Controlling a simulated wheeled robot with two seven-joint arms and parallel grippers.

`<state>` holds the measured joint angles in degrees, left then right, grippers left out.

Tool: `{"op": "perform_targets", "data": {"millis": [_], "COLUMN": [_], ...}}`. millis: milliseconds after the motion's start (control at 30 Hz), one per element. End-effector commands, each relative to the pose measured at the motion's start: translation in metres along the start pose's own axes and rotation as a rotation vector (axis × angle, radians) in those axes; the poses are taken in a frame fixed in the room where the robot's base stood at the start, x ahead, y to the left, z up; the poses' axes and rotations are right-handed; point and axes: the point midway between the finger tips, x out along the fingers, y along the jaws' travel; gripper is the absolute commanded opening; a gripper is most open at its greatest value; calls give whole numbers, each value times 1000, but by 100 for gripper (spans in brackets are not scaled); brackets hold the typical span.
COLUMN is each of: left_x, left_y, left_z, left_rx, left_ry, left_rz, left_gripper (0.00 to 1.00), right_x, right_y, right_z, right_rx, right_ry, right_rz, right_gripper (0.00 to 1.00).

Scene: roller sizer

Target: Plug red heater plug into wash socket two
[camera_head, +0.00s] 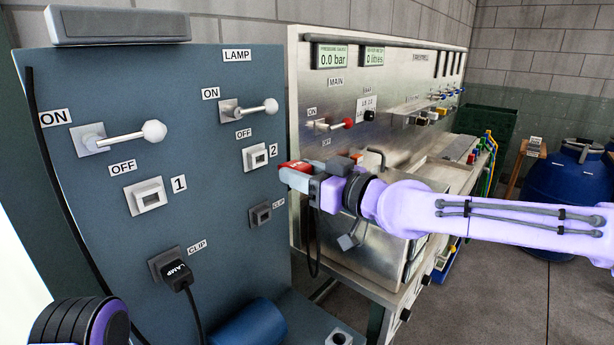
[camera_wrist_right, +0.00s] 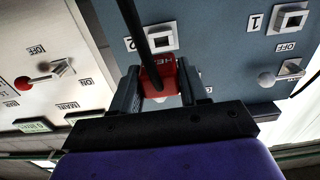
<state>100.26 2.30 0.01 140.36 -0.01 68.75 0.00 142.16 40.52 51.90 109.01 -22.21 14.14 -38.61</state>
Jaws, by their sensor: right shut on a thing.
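My right gripper (camera_head: 304,176) is shut on the red plug (camera_head: 294,167), just right of the blue-grey panel's edge in the head view. In the right wrist view, the red plug (camera_wrist_right: 157,82) sits between both fingers (camera_wrist_right: 158,72), and its black cable crosses in front. The socket marked 2 (camera_head: 256,157) is a pale square frame, empty, on the panel under a lever. It also shows in the right wrist view (camera_wrist_right: 165,37), just beyond the plug and partly behind the cable. The plug appears apart from it. My left gripper's fingers are not visible; only part of that arm shows.
Socket 1 (camera_head: 150,197) is empty. A black LAMP plug (camera_head: 177,275) sits in the lower left clip; the other clip (camera_head: 261,214) is empty. Two white-knobbed levers (camera_head: 140,137) stick out above the sockets. A steel panel (camera_head: 300,90) stands behind my right gripper.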

Motion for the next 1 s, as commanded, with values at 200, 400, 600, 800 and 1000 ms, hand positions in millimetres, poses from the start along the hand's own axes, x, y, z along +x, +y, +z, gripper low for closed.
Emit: {"op": "perform_targets", "data": {"millis": [200, 400, 600, 800, 1000], "left_x": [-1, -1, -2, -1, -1], "left_y": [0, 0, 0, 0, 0], "left_z": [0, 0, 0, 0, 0], "left_rx": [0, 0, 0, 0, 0], "left_ry": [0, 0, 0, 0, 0], "left_rz": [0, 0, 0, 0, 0], "left_gripper": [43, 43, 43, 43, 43], "right_x": [26, 41, 45, 45, 45], "right_y": [-1, -1, -1, -1, -1], "right_z": [0, 0, 0, 0, 0], "right_rx": [0, -1, 1, 0, 0], "right_ry": [-1, 0, 0, 0, 0], "right_rz": [-1, -1, -1, -1, -1], "right_gripper": [0, 0, 0, 0, 0]}}
